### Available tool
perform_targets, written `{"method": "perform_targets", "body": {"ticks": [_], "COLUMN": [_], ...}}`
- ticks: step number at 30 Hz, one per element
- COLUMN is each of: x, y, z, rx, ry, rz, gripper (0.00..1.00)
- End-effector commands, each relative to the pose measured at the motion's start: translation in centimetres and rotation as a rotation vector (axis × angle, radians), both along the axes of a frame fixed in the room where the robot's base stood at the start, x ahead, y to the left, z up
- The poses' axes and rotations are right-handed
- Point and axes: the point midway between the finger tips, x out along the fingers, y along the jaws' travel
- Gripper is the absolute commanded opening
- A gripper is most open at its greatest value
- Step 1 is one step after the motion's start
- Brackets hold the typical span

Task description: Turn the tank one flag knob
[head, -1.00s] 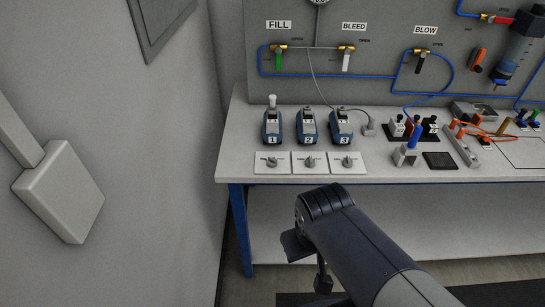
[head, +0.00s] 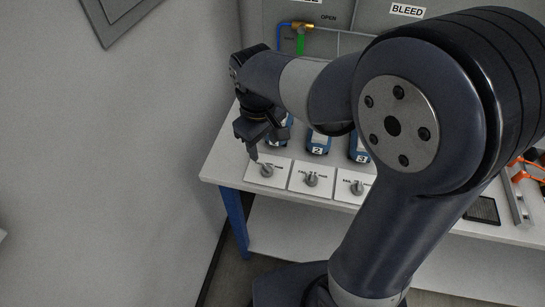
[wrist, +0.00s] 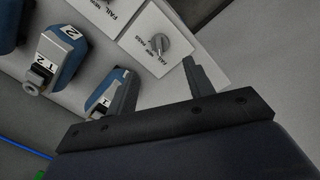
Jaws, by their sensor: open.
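The tank one flag knob (head: 267,170) is a small grey knob on the leftmost white plate, at the table's front left. It also shows in the wrist view (wrist: 159,43), beyond the fingertips and between their lines. My gripper (head: 262,144) is open and empty, above and just behind the knob in the head view. In the wrist view my two fingers (wrist: 162,76) are spread apart, and no contact with the knob shows. The blue tank one unit (wrist: 104,97) is beside one finger; my arm partly hides it in the head view.
Two more knobs on white plates, the middle one (head: 312,179) and the right one (head: 357,187), are close to the right. Blue unit two (head: 318,143) stands behind. The grey wall (head: 130,150) is on the left. The green valve handle (head: 300,42) is behind my arm.

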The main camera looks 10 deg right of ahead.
Motion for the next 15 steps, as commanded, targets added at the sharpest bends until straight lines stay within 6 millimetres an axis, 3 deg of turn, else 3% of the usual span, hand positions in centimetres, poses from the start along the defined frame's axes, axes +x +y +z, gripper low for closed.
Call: {"method": "perform_targets", "body": {"ticks": [9,15], "x": [0.1,0.3], "y": [-0.4,-0.5], "z": [-6.0,-8.7], "rx": [-0.002,0.0], "ry": [0.005,0.002], "rz": [-0.003,-0.003], "gripper": [0.5,0.5]}}
